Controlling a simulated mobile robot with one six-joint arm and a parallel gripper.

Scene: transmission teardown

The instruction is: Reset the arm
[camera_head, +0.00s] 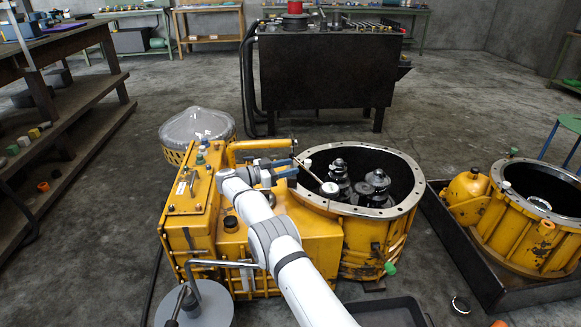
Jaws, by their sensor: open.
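My white arm reaches up from the bottom of the head view over the yellow transmission housing (320,240). My gripper (296,168), with blue parts at its end, is near the left rim of the large round opening. It is small in the picture and I see nothing clearly held in it. A thin rod with a round silver end (330,188) lies close by, over the opening; I cannot tell whether it touches the gripper. Dark gear shafts (377,184) stand inside the opening.
A second yellow housing (518,230) sits in a dark tray (470,272) at right. A clear dome (198,125) stands behind left. A dark workbench (325,68) is at the back, wooden shelving (75,105) at left. A grey disc (210,305) is at front left. Some floor is clear.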

